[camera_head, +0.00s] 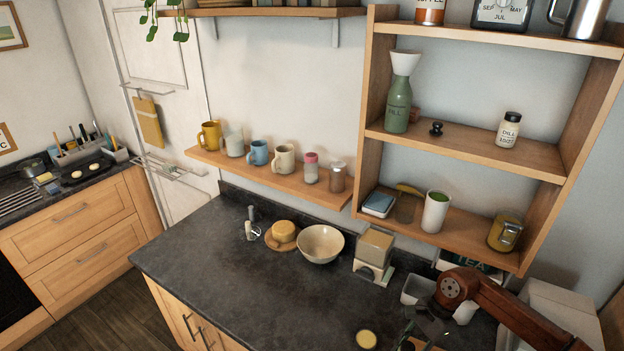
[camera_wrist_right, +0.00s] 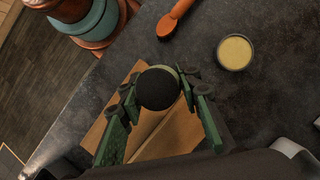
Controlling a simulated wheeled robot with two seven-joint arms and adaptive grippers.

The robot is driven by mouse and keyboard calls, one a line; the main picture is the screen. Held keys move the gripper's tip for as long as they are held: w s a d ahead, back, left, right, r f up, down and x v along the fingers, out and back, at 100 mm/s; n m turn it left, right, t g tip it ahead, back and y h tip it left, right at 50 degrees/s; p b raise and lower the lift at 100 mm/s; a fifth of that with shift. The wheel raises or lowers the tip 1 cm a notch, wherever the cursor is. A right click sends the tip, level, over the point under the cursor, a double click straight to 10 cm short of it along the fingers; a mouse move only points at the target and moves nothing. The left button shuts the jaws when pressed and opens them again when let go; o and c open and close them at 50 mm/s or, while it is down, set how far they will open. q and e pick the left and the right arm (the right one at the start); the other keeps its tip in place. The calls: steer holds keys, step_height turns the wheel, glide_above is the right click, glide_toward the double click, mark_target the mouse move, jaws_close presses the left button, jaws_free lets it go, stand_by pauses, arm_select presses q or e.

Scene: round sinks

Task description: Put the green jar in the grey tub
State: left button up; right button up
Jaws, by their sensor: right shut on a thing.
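My right gripper (camera_wrist_right: 158,92) is shut on a jar with a round black lid (camera_wrist_right: 158,88). A little pale green shows at the jar's far edge; the rest of its body is hidden below the lid. I take it to be the green jar. In the head view my right gripper (camera_head: 428,326) is low at the right, dark and hard to make out, and the jar cannot be told there. A light grey tub (camera_head: 416,291) stands on the counter just behind this gripper, partly hidden by my right arm. My left gripper is in neither view.
The counter's middle is clear.

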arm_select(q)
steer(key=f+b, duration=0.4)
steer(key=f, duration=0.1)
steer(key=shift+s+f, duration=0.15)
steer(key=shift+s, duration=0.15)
arm_select(e)
steer(key=s+a+f+n+g+h, duration=0.2)
steer(key=s+a+n+h, duration=0.2)
steer(key=n, duration=0.9)
steer(key=shift+s+f+g, duration=0.25)
steer(key=shift+f+g, duration=0.1)
steer(key=shift+g, duration=0.05)
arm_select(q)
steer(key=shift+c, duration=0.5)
